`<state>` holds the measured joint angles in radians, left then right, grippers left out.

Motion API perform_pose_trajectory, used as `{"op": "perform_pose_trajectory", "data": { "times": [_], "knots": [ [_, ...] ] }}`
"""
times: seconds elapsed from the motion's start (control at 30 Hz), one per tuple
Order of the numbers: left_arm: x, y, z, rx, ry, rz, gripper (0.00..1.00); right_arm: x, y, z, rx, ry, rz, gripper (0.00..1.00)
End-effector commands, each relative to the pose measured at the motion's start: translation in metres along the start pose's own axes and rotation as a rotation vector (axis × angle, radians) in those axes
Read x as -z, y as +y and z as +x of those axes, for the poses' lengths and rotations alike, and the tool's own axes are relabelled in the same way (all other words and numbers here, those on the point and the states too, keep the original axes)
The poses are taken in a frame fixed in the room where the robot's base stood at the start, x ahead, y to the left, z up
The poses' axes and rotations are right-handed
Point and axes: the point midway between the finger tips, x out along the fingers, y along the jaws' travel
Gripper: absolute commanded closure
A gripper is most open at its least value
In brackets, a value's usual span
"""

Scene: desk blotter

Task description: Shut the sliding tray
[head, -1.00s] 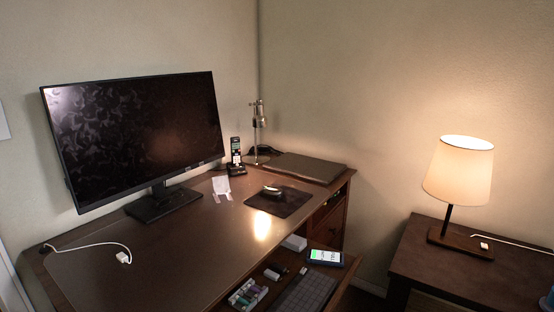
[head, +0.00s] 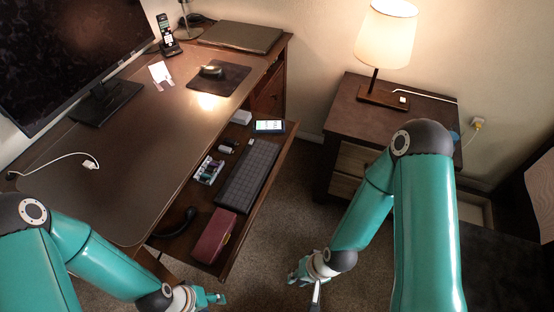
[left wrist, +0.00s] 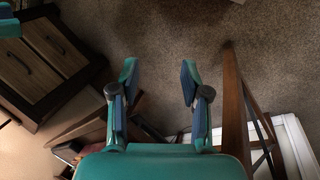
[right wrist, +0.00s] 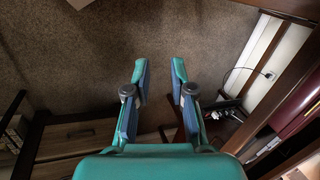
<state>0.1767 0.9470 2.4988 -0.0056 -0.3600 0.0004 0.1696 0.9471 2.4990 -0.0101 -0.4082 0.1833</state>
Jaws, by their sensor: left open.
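The sliding tray (head: 253,200) is a brown wooden board under the desk's long front edge. It sticks out well past the desk top, with its contents in plain sight. My left gripper (head: 213,298) is low at the bottom of the head view, near the tray's near end. Its fingers stand apart and empty in the left wrist view (left wrist: 157,82). My right gripper (head: 303,281) hangs over the carpet, to the right of the tray and apart from it. Its fingers are apart and empty in the right wrist view (right wrist: 160,82).
On the tray are a keyboard (head: 247,175), a dark red case (head: 214,236), a phone (head: 269,127) and small items. The desk (head: 150,130) holds a monitor (head: 65,60). A nightstand (head: 345,110) with a lamp (head: 386,35) stands right. Carpet (head: 285,215) between is free.

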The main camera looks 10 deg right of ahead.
Motion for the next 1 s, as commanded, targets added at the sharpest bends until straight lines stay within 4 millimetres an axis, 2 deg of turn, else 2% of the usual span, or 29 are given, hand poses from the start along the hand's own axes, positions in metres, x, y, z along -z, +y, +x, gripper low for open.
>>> {"op": "perform_pose_trajectory", "data": {
  "times": [0.03,0.1,0.17,0.27,0.4,0.57,0.7,0.83,1.0],
  "knots": [
    [0.000,0.000,0.000,0.000,0.000,0.000,0.53,0.006,-0.002,0.000,0.009,0.026,0.060,0.90],
    [0.000,0.000,0.000,0.000,0.000,0.000,0.53,0.015,-0.005,-0.001,0.029,0.068,0.152,1.00],
    [0.000,0.000,0.000,0.000,0.000,0.000,0.53,0.026,-0.009,-0.004,0.054,0.113,0.236,1.00],
    [0.000,-0.003,0.009,0.000,0.001,0.000,0.53,0.053,-0.015,-0.009,0.120,0.208,0.370,1.00],
    [0.000,-0.015,0.043,0.000,0.000,0.000,0.53,0.098,-0.021,-0.010,0.257,0.353,0.538,1.00],
    [0.001,-0.030,0.084,0.000,0.000,0.000,0.53,0.140,-0.027,-0.018,0.427,0.480,0.662,1.00],
    [0.001,-0.047,0.130,0.000,0.000,0.000,0.53,0.172,-0.030,-0.026,0.602,0.581,0.735,1.00],
    [0.001,-0.064,0.176,0.000,0.000,0.000,0.53,0.194,-0.031,-0.037,0.767,0.662,0.765,1.00],
    [0.002,-0.085,0.235,0.000,0.000,0.000,0.53,0.207,-0.029,-0.048,0.935,0.751,0.740,1.00]
  ]
}}
